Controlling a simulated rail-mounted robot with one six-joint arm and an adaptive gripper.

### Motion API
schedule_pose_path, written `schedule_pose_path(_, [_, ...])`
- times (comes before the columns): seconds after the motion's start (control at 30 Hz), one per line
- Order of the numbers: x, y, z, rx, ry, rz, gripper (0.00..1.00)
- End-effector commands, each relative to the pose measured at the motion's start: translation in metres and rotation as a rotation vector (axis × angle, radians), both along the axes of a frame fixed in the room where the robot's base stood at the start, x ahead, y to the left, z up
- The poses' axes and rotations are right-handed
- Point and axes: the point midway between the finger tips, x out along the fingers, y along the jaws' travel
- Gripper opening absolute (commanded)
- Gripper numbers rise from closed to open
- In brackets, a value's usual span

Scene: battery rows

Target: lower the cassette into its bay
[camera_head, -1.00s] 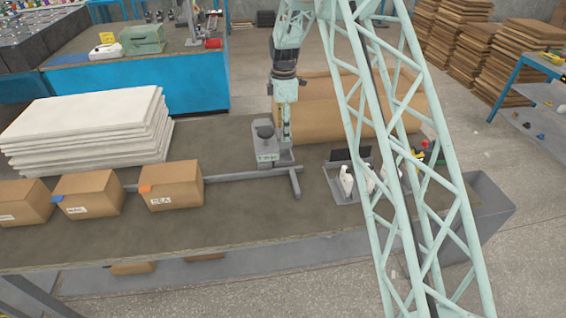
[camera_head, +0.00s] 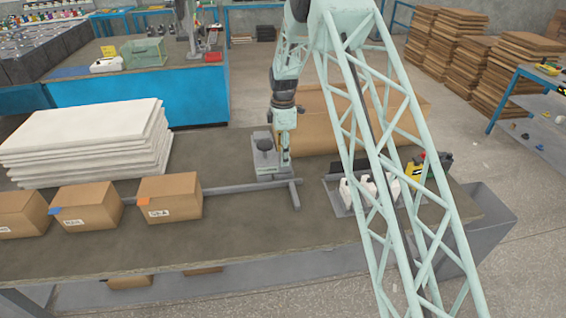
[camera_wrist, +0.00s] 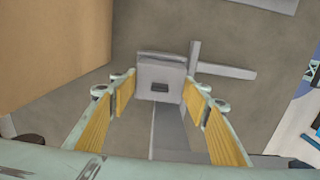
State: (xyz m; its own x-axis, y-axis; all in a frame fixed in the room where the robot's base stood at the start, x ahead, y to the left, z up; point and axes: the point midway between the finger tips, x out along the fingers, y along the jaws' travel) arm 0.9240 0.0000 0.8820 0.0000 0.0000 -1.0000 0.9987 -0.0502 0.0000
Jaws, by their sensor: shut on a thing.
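My gripper (camera_head: 285,148) points down at the grey bench device (camera_head: 262,170) with a black knob, close beside the knob. In the wrist view my two fingers (camera_wrist: 162,82) with yellow inner pads stand apart, their tips at either side of a grey block with a dark slot, which I take to be the cassette (camera_wrist: 163,70). My gripper is shut on it. In the head view the cassette cannot be made out. The bay is not clear in either view, and I cannot tell whether the cassette touches it.
A grey rail (camera_head: 240,187) with a crosspiece lies on the bench (camera_head: 230,230). Labelled cartons (camera_head: 169,198) stand at left, before a white sheet stack (camera_head: 85,140). A large brown carton (camera_head: 320,105) is behind my gripper. A tray of white bottles (camera_head: 338,205) is at right.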

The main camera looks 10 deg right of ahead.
Motion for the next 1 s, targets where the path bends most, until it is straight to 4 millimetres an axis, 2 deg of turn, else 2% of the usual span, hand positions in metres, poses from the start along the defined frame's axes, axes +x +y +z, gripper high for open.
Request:
schedule_pose_path(0.27, [0.000,0.000,-0.002,0.000,0.000,0.000,0.30])
schedule_pose_path(0.67, [0.000,0.000,-0.035,0.000,0.001,0.000,0.30])
schedule_pose_path(1.0, [0.000,0.000,-0.037,0.000,0.000,0.000,0.30])
